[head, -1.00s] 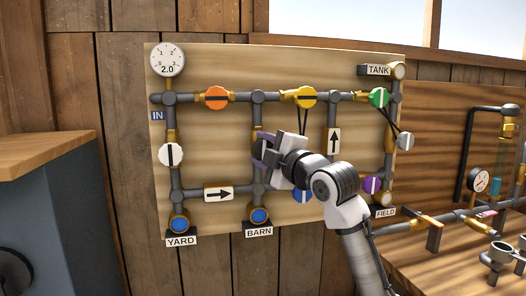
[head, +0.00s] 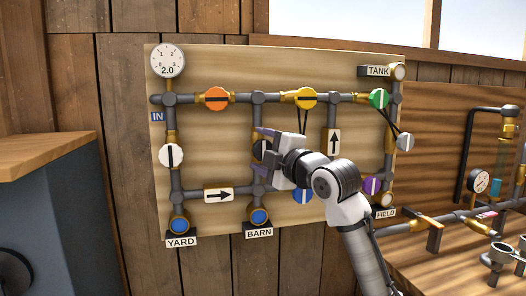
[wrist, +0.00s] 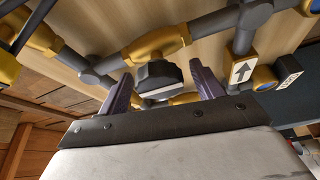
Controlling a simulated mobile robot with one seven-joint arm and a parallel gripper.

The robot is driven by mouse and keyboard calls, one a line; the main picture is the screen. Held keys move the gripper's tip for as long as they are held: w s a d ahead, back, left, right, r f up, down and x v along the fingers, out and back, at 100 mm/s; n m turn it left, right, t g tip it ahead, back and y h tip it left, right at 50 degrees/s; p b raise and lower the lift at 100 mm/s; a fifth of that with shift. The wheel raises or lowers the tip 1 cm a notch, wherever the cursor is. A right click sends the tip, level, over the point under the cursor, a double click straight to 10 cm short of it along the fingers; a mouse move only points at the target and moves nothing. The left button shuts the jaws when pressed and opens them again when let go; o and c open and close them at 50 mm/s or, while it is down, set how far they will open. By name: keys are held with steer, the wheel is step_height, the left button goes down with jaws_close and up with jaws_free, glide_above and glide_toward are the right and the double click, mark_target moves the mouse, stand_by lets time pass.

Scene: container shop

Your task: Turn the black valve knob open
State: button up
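The black valve knob (head: 257,151) sits on the vertical pipe above the BARN outlet, mostly hidden behind my gripper in the head view. In the wrist view the knob (wrist: 158,76) shows between the two purple fingertips. My gripper (head: 268,150) is open in front of the knob, one finger above and one below in the head view. In the wrist view my gripper (wrist: 162,88) has a finger on each side of the knob, seemingly with small gaps. The knob's full mark is hidden, so its setting cannot be read.
Orange (head: 216,98), yellow (head: 305,97), green (head: 379,98), white (head: 171,155), blue (head: 303,195) and purple (head: 371,186) knobs share the pipe board (head: 220,65). A gauge (head: 167,60) reads 2.0. A bench with pipework (head: 450,225) stands at right.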

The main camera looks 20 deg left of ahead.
steer(key=r+b+v, duration=0.1)
steer(key=b+v, duration=0.2)
steer(key=v, duration=1)
steer(key=shift+s+d+f, duration=0.2)
steer(key=shift+d+f, duration=0.2)
steer(key=shift+f, duration=0.05)
